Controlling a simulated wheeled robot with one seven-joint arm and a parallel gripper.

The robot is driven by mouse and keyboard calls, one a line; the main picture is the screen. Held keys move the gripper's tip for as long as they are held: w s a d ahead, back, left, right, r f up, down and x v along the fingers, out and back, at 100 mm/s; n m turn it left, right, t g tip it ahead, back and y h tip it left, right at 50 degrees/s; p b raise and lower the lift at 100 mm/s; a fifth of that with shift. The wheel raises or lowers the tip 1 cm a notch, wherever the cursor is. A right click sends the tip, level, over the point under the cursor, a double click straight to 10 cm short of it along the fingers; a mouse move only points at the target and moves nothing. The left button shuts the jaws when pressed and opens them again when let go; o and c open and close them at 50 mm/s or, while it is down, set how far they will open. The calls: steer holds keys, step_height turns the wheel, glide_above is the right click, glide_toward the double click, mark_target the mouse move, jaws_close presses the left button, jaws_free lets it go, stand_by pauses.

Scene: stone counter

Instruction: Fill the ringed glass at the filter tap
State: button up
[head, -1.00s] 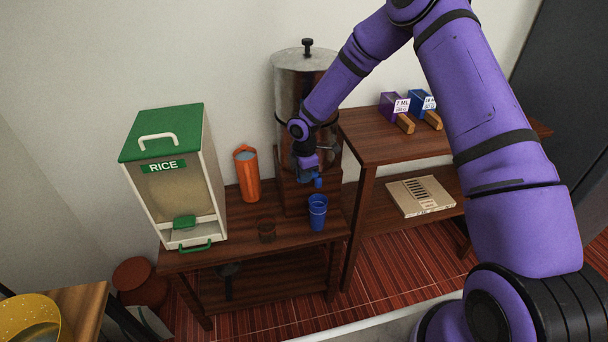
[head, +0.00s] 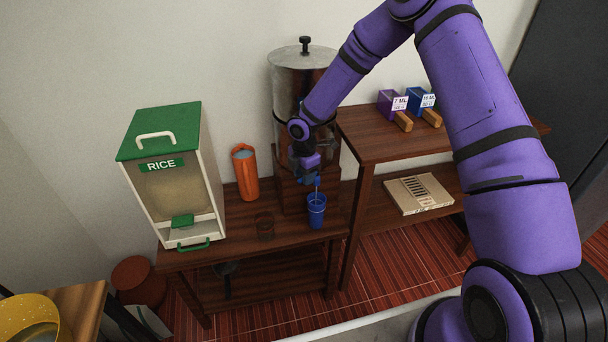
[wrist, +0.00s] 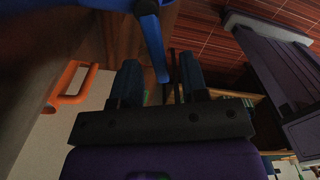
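A blue glass (head: 316,213) stands upright on the wooden stand, below the blue tap (head: 317,180) of the steel filter (head: 290,95). A thin pale streak, apparently water, runs from the tap down to the glass; the level inside is not visible. Rings on the glass are too small to make out. My gripper (head: 311,176) is at the tap. In the wrist view my gripper (wrist: 160,78) has its fingers apart, with the blue tap lever (wrist: 152,45) reaching down between them.
A rice dispenser (head: 170,180) with a green lid and an orange container (head: 246,174) stand left of the filter. A taller wooden table (head: 385,140) to the right holds two labelled boxes, purple (head: 391,102) and blue (head: 420,99). A flat carton (head: 418,194) lies on its lower shelf.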

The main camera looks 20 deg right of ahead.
step_height(320, 180, up, 11)
stand_by(0.6)
steer(key=shift+f, duration=0.1)
